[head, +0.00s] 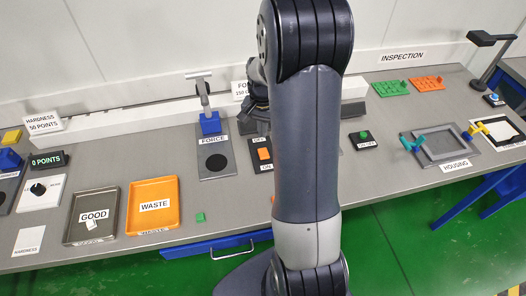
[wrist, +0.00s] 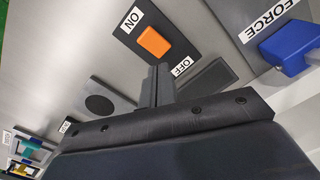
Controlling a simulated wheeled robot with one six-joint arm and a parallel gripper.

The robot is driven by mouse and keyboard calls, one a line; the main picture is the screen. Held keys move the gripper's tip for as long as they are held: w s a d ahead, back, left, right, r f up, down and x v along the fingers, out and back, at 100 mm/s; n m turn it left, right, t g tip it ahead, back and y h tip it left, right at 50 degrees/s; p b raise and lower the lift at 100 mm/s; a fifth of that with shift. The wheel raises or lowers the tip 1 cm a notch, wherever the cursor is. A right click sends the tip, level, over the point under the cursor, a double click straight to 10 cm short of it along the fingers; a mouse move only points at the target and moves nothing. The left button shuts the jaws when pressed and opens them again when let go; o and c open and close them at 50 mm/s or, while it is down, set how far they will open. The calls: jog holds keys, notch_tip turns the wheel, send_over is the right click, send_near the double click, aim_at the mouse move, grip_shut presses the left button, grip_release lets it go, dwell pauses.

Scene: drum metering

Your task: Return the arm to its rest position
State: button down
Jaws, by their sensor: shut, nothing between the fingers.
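My arm stands upright through the middle of the head view and bends over at the top. My gripper shows in the wrist view (wrist: 158,86), with its two fingers together and nothing between them. It is over the bench, close to the panel with the orange ON/OFF rocker (wrist: 153,41); I cannot tell the exact height. In the head view the gripper is mostly hidden behind my arm. The orange rocker also shows there (head: 264,153), left of the arm.
The grey bench holds a dark GOOD tray (head: 75,239), an orange WASTE tray (head: 134,216), a small green piece (head: 200,217) and the blue FORCE device (head: 210,124). Right are a HOUSING fixture (head: 440,148), green and orange racks (head: 390,88) and a lamp (head: 490,40).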

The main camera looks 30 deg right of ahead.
aim_at(263, 150)
jog(key=shift+f, duration=0.15)
notch_tip(263, 150, down, 7)
jog(key=b, duration=0.5)
